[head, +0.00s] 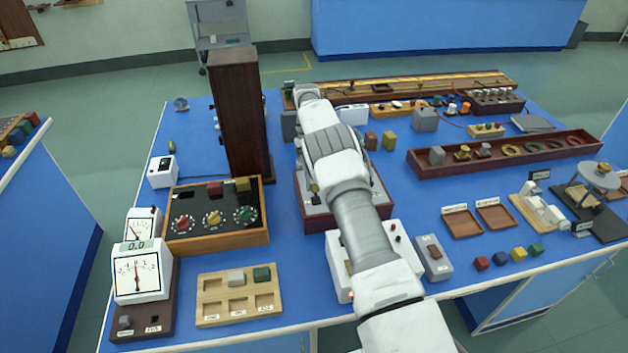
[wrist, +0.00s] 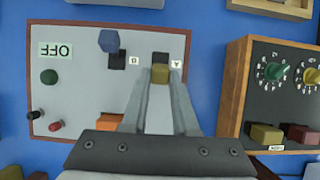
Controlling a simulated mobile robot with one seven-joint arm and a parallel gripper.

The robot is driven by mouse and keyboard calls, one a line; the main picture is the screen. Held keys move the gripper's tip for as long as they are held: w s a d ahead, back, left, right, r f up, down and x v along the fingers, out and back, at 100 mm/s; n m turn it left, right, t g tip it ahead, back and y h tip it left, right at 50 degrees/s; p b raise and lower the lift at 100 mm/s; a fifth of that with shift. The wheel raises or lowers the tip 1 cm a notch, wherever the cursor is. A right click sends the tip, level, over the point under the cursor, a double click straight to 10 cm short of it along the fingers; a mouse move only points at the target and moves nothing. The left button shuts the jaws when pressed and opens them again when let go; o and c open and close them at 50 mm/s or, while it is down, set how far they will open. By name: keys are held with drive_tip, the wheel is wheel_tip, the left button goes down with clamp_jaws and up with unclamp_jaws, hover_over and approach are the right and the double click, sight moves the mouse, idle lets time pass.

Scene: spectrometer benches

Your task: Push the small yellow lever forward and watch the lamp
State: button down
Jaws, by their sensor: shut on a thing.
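A grey panel with a dark red rim (wrist: 85,90) fills the left of the wrist view. Its yellow lever (wrist: 161,74) stands in a dark slot with a small letter label beside it. My gripper (wrist: 160,80) is shut on the yellow lever, fingertips on either side of it. A blue lever (wrist: 108,41) stands in another slot to the left. A label reading OFF (wrist: 56,49) appears upside down, above a dark green round part (wrist: 48,77); I cannot tell whether that is the lamp. In the head view my arm covers much of the panel box (head: 319,216) and hides the fingertips.
A wooden-framed dial box (head: 217,240) stands close left of the panel box, and a tall dark wooden column (head: 238,115) rises behind it. A small grey switch box (head: 433,258) is to the right of my arm. Open blue bench top (head: 395,185) lies farther right.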

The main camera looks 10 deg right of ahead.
drive_tip(key=c, duration=0.7)
unclamp_jaws()
drive_tip(key=r, duration=0.4)
drive_tip(key=shift+s+d+r+b, duration=0.1)
drive_tip(key=shift+d+r+b, duration=0.1)
drive_tip(key=shift+d+b, duration=0.1)
drive_tip(key=s+d+r, duration=0.2)
drive_tip(key=d, duration=0.1)
drive_tip(key=s+d+r, duration=0.1)
drive_tip(key=d+r, duration=0.1)
drive_tip(key=d, duration=0.1)
drive_tip(key=s+d+r+b, duration=0.1)
drive_tip(key=s+d+r, duration=0.1)
drive_tip(key=d, duration=0.1)
drive_tip(key=shift+s+d+r, duration=0.25)
drive_tip(key=shift+s+r, duration=0.05)
drive_tip(key=shift+s, duration=0.05)
